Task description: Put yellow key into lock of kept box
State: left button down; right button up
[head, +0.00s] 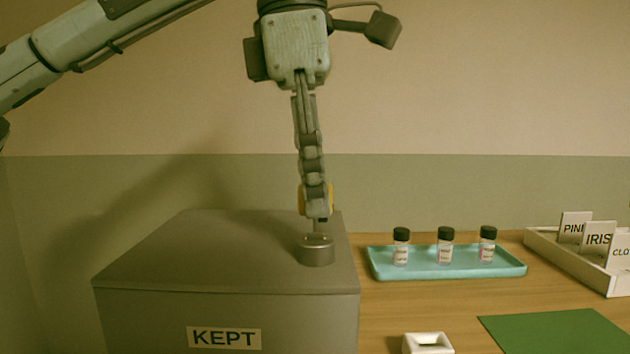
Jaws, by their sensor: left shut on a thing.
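The grey box labelled KEPT (180,265) stands at the left front of the table. A round metal lock (317,251) sits on its top near the right edge. My left gripper (317,210) points straight down above the lock and is shut on the yellow key (302,199). Most of the key is hidden behind the fingers, with yellow showing at both sides. A thin dark shaft shows below the fingertips, at the lock's top; I cannot tell whether it is inside the lock. My right gripper is not in view.
A light blue tray (450,272) with three black-capped bottles (445,246) stands right of the box. A white rack (572,264) with name cards is at the far right. A green mat (555,331) and a small white holder (427,341) lie in front.

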aim_at(300, 183)
pick_arm(q)
jog(key=shift+f+b, duration=0.35)
jog(key=shift+f, duration=0.35)
jog(key=c, duration=1.5)
grip_release()
jog(key=shift+c, duration=0.2)
jog(key=shift+r, duration=0.1)
notch_tip(300, 183, up, 12)
jog(key=a, duration=0.1)
jog(key=shift+a, duration=0.2)
